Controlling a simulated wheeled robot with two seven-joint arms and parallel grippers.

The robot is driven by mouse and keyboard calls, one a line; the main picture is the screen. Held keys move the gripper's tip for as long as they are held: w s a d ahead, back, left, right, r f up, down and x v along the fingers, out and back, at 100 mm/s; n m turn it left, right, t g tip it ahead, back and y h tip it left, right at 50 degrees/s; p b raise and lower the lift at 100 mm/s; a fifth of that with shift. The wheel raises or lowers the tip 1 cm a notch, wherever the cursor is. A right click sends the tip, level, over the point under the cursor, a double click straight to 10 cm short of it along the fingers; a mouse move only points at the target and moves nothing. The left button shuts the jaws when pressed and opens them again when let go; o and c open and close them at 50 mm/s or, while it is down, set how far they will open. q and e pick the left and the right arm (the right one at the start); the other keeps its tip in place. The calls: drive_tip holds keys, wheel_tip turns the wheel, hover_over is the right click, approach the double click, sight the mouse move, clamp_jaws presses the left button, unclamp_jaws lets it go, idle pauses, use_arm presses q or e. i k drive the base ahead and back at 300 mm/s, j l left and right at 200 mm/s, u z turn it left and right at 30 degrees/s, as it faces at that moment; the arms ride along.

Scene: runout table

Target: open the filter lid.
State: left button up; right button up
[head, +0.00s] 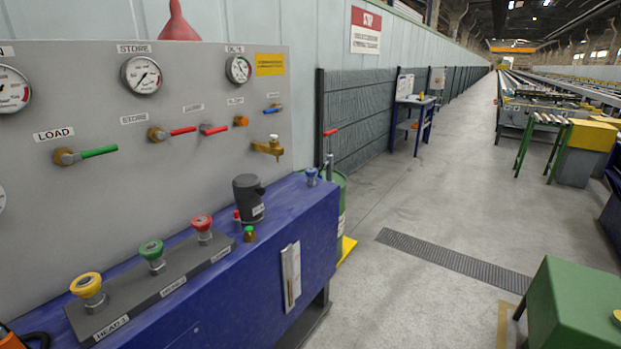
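A dark grey cylindrical canister (246,204) stands upright on the blue bench, near its right end. It carries a small pale label, too small to read. Its top looks covered by a dark cap, and a short dark piece sticks out on its right side. I take it for the filter, but cannot be sure. A small blue knob or cap (311,177) sits further right, at the bench's far corner. Neither of my grippers is in view.
The blue bench (215,290) carries yellow (87,284), green (151,249) and red (202,223) buttons. A grey panel (110,210) with gauges and valves stands behind. A brass tap (268,148) juts out above the canister. A green box (575,305) stands right; the floor between is clear.

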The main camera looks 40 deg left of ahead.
sight(246, 186)
drive_tip(key=i+l+u, duration=0.1)
drive_tip(key=i+u, duration=0.3)
drive_tip(key=i, duration=0.15)
drive_tip(key=i+l+u, duration=0.4)
drive_tip(key=i, duration=0.15)
drive_tip(key=i+l+u, duration=0.4)
drive_tip(key=i+j, duration=0.05)
drive_tip(key=i, duration=0.05)
